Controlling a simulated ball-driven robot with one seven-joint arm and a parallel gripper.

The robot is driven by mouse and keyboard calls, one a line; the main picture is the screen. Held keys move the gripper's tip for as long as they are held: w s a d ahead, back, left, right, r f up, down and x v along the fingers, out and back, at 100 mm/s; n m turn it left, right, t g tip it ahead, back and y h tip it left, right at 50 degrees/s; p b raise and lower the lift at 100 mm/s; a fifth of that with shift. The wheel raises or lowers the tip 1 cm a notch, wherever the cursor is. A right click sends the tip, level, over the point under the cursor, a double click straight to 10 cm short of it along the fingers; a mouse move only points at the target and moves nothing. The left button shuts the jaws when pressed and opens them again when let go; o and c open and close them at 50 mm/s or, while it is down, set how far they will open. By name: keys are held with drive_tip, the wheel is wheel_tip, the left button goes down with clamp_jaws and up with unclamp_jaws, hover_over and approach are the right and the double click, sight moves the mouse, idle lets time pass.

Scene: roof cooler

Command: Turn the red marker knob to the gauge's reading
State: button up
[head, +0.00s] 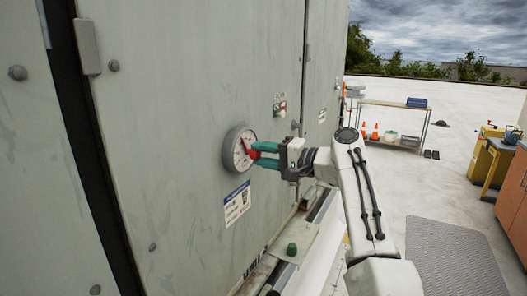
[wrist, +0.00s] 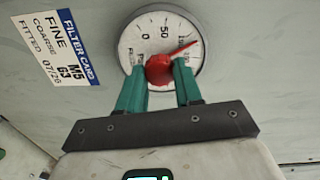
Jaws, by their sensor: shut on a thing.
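The round gauge (head: 236,150) has a grey rim and white dial and is mounted on the grey-green cabinet wall. It also shows in the wrist view (wrist: 139,35), with 0 and 50 legible and higher numbers blurred. The red marker knob (wrist: 159,70) sits at the dial's centre; its thin red pointer slants up to the right, past the 50. In the head view the knob (head: 253,154) is partly behind the fingers. My gripper (wrist: 160,80) has a green finger on each side of the knob and is shut on it. I cannot make out a separate gauge needle.
A filter card label (wrist: 62,45) is beside the gauge. A ledge with a green knob (head: 292,249) runs along the cabinet's foot. A trolley (head: 393,104), orange cones (head: 375,131) and a grey mat (head: 455,262) are on the open roof to the right.

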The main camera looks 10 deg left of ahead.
drive_tip(key=shift+d+m, duration=0.1)
drive_tip(key=shift+m, duration=0.2)
drive_tip(key=o, duration=1)
drive_tip(key=shift+o, duration=0.2)
drive_tip(key=b+v, duration=0.2)
drive_tip(key=v, duration=0.8)
drive_tip(key=shift+d+b, duration=0.3)
drive_tip(key=shift+d, duration=0.05)
drive_tip(key=shift+s, duration=0.1)
